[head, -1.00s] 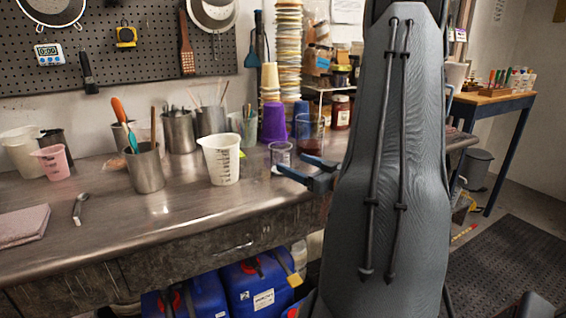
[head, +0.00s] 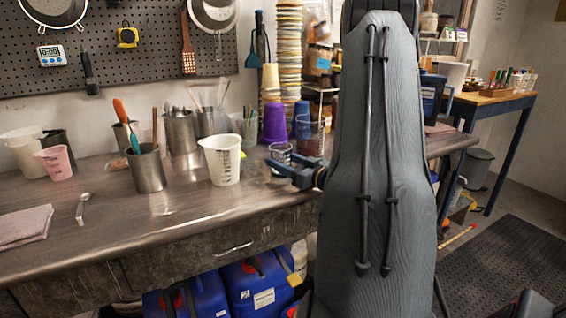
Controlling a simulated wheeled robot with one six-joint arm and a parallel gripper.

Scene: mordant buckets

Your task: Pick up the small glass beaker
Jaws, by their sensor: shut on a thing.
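The small glass beaker (head: 280,149) stands near the right part of the metal workbench, in front of the purple cup. My gripper (head: 284,160) reaches in from the right with its dark blue fingers around the beaker and is shut on it. The fingers hide part of the beaker's lower body. I cannot tell whether its base touches the bench.
A larger glass beaker (head: 310,138) stands close behind my gripper. A purple cup (head: 274,124) and a white measuring jug (head: 222,160) are nearby. A steel pot (head: 146,170) with utensils stands further left.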

